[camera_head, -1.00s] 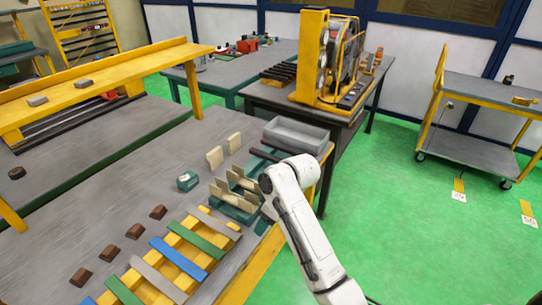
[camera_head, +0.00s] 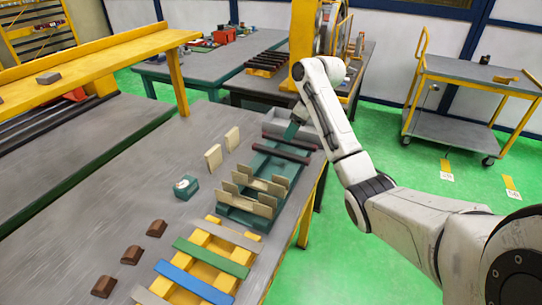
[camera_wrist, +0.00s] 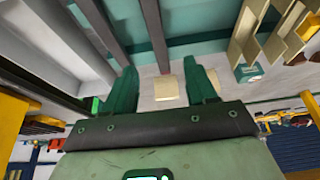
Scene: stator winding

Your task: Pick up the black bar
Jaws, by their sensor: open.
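Two dark bars lie across the green fixture (camera_head: 263,170). The nearer black bar (camera_head: 280,152) is fully in view in the head view. The farther black bar (camera_head: 291,134) is partly behind my arm. Both also show in the wrist view, one black bar (camera_wrist: 152,32) running down towards the gap between my fingers and the other black bar (camera_wrist: 100,28) to its left. My gripper (camera_wrist: 163,84) is open and empty, with green fingers. In the head view my gripper (camera_head: 292,130) is above the far end of the fixture, close to the bars; contact cannot be told.
Cream notched plates (camera_head: 250,190) stand on the fixture's near part. A grey tray (camera_head: 275,118) is behind it. Coloured strips on a yellow rack (camera_head: 215,255) and several brown blocks (camera_head: 131,255) are nearer.

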